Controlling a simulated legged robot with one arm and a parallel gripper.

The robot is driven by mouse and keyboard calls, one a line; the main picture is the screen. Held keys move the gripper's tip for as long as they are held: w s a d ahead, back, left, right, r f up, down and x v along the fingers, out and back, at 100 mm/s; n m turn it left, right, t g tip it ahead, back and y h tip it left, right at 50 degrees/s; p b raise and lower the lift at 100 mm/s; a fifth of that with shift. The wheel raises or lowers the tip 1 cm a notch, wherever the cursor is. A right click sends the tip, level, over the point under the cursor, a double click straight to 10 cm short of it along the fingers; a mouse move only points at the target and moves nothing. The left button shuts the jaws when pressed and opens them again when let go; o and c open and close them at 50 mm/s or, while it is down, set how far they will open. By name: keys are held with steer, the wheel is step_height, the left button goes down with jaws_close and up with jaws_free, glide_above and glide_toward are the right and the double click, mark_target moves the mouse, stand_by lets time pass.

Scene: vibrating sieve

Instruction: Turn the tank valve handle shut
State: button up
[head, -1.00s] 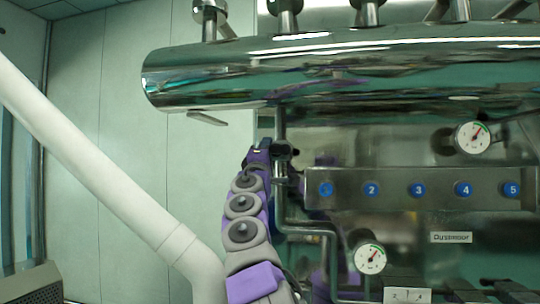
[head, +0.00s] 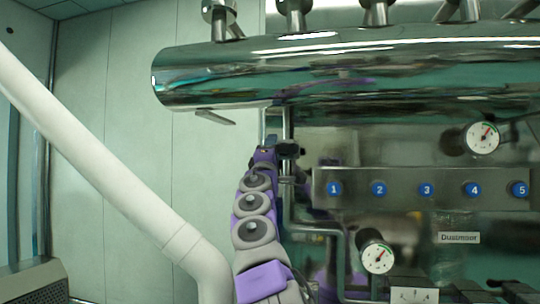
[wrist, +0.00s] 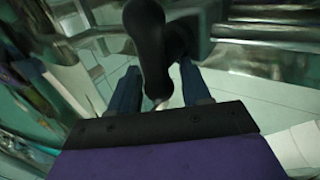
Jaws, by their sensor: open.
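The dark valve handle (head: 288,150) sits on the vertical pipe below the left end of the big polished tank. In the wrist view the black handle (wrist: 150,45) hangs down from the top, and its lower end lies between my two blue fingers. My gripper (wrist: 161,72) is open, with a gap showing on the right of the handle; contact on the left cannot be told. In the head view my gripper (head: 267,142) is at the end of my raised arm, just left of the handle, its fingers small and partly hidden.
The polished tank (head: 340,70) spans the upper right. A panel with numbered blue buttons (head: 425,189) and two gauges (head: 378,257) stand right of the handle. A thick white pipe (head: 110,180) slants across the left. Bare wall panels lie between pipe and handle.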

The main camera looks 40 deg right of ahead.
steer(key=shift+s+a+f+b, duration=0.2)
steer(key=shift+s+f+b, duration=0.25)
steer(key=shift+b, duration=0.3)
steer(key=b+v, duration=1)
steer(key=v, duration=0.6)
steer(key=shift+w+a, duration=0.25)
steer(key=shift+a, duration=0.1)
